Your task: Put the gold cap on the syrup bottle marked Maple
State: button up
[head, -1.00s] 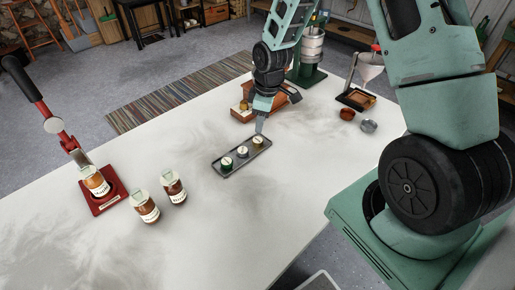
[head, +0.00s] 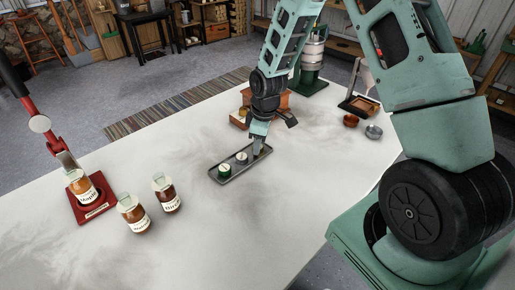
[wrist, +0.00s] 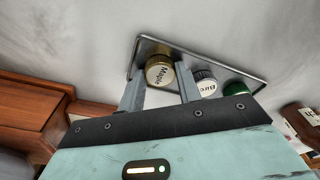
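The gold cap (wrist: 160,72), lettered Maple, sits at one end of a grey tray (wrist: 212,62). My gripper (wrist: 161,80) is open, with one finger on each side of the gold cap; I cannot tell if they touch it. In the head view my gripper (head: 258,152) is down at the tray's far end and hides the gold cap. A syrup bottle (head: 82,187) stands in the red press at left; its small label seems to read Maple. Two more bottles, one in front (head: 133,214) and one to its right (head: 166,194), stand on the table; their labels are hard to read.
The red press (head: 92,207) has a raised lever. A wooden box (head: 272,100), small bowls (head: 373,132) and a funnel stand are at the back. The table between tray and bottles is clear.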

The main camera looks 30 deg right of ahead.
jog(key=shift+r, duration=0.15)
grip_shut()
jog(key=shift+r+p, duration=0.85)
jog(key=shift+p, duration=0.05)
jog(key=shift+r, duration=0.1)
jog(key=shift+r+p, duration=2.15)
jog(key=shift+r, duration=0.3)
